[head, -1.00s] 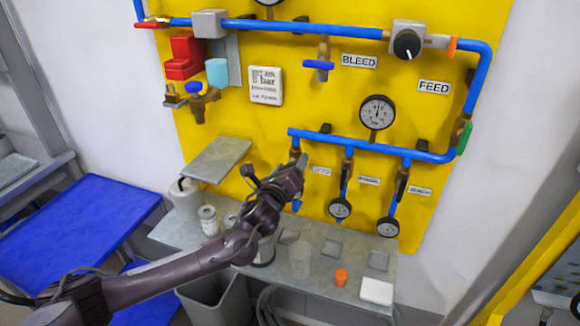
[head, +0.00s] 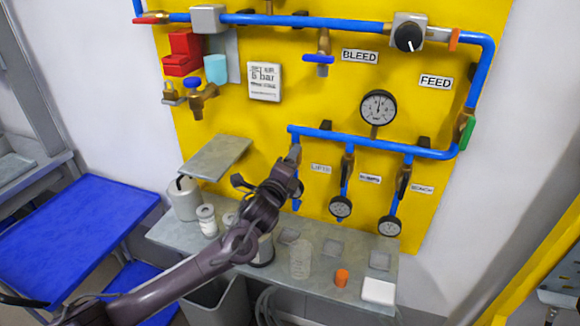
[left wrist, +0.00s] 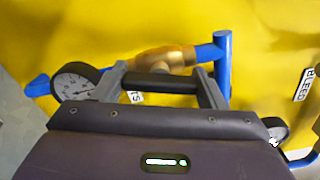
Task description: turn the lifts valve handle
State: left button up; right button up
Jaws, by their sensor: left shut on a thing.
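The lifts valve is the leftmost of three branches under the lower blue pipe, left of the LIFTS label (head: 320,168) in the head view. My left gripper (head: 294,172) is at this branch and hides most of the valve. In the left wrist view, the brass valve body (left wrist: 165,59) sits on the blue pipe. The black valve handle (left wrist: 160,84) lies between the two fingers of my left gripper (left wrist: 161,88), which is shut on it. The handle looks roughly in line with the pipe there. My right gripper is not in view.
The other two branches, with gauges (head: 340,207) (head: 390,226), hang to the right. Below is a grey shelf (head: 210,250) with a clear beaker (head: 301,259), an orange cap (head: 342,277) and white jars (head: 207,220). A small grey ledge (head: 215,157) juts out at left.

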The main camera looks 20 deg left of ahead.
pick_arm(q)
jog(key=shift+n, duration=1.7)
jog(key=o, duration=1)
jog(key=shift+b, duration=0.3)
jog(key=s+b, duration=0.1)
jog(key=s, duration=0.3)
jog(key=s+b, duration=0.1)
jog(key=s, duration=0.2)
jog(key=shift+s+a+b, duration=0.2)
jog(key=shift+s+b, duration=0.1)
jog(key=shift+s, duration=0.1)
